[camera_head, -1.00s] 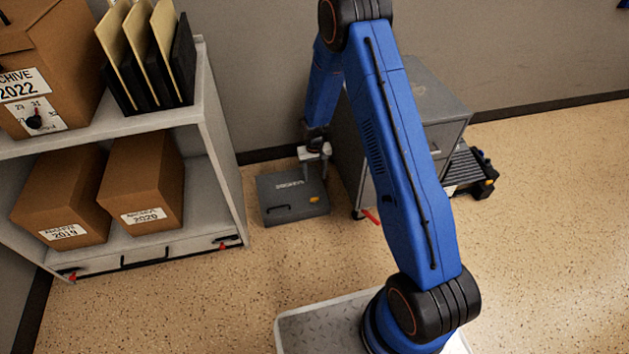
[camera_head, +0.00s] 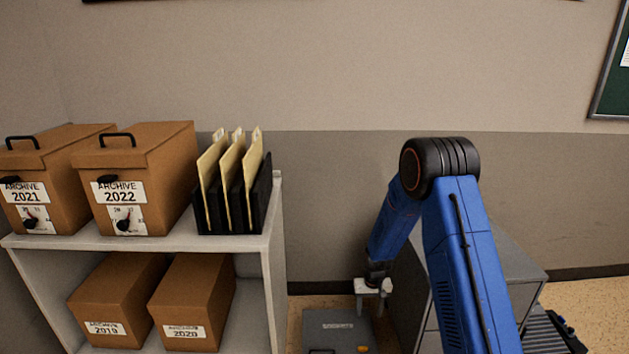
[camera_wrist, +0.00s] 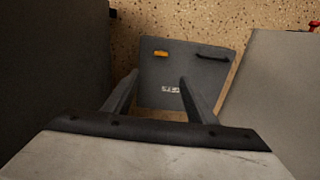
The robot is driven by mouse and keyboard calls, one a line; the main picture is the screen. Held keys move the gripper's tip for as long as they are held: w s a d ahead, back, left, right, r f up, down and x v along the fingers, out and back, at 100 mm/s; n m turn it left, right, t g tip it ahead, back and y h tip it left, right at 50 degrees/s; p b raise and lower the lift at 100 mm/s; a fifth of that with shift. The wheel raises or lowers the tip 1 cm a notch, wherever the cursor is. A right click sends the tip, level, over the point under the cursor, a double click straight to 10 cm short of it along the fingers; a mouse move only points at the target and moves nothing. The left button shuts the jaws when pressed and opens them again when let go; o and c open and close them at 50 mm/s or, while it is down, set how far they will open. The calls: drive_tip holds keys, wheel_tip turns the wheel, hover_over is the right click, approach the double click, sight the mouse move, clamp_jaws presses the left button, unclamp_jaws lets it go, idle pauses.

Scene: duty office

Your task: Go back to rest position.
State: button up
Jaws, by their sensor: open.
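My gripper (camera_head: 373,300) hangs at the end of my blue arm, pointing down, in the gap between the shelf and the grey cabinet. In the wrist view my gripper (camera_wrist: 160,92) shows two spread fingers with nothing between them. Beyond the fingertips lies a dark grey case (camera_wrist: 190,62) on the floor, with a black handle and an orange latch. The case (camera_head: 335,325) also shows below my gripper in the head view, cut off by the bottom edge. I cannot tell the exact height of the gripper above it.
A grey shelf (camera_head: 262,243) on the left carries archive boxes (camera_head: 150,180) and a black file holder (camera_head: 262,195) with folders. The grey cabinet (camera_head: 512,262) stands close to the right of my arm. A dark slatted object (camera_head: 545,335) is on the floor beyond it. The wall is behind.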

drive_tip(key=s+d+r+t, duration=0.1)
drive_tip(key=s+r, duration=0.4)
drive_tip(key=r, duration=0.6)
drive_tip(key=s+d+r+t, duration=0.1)
drive_tip(key=s+d+r, duration=0.1)
drive_tip(key=s+r, duration=0.65)
drive_tip(key=s+d+r, duration=0.1)
drive_tip(key=s+r, duration=0.2)
drive_tip(key=r, duration=1.1)
drive_tip(key=s+d+r+t, duration=0.1)
drive_tip(key=s+r, duration=0.3)
drive_tip(key=s, duration=0.9)
drive_tip(key=s+d+r+t, duration=0.1)
drive_tip(key=s+r, duration=0.4)
drive_tip(key=s, duration=0.8)
drive_tip(key=shift+s+d+r+t, duration=0.15)
drive_tip(key=shift+s+d+t, duration=0.15)
